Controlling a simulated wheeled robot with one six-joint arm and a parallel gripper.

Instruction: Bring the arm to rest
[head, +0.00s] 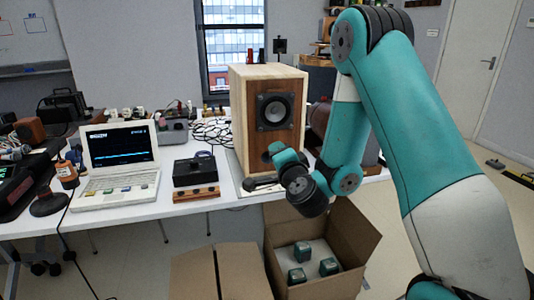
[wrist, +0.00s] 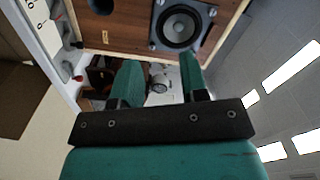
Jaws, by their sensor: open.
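My gripper (wrist: 160,75) is open in the wrist view, its two teal fingers apart with nothing between them. My teal and white arm (head: 425,165) fills the right side of the head view and bends down to its wrist in front of the speaker. The wooden speaker (head: 268,112) stands upright on the white table, and my wrist covers part of its lower front. The speaker's front also shows at the top of the wrist view (wrist: 130,35), beyond the fingers. I cannot tell whether any part of my gripper touches it.
An open cardboard box (head: 345,228) with three teal-and-dark blocks stands below my wrist, beside another carton (head: 218,272). The white table (head: 130,215) holds a laptop (head: 115,158), a black device (head: 195,172) and cables (head: 212,131). Floor shows at the right.

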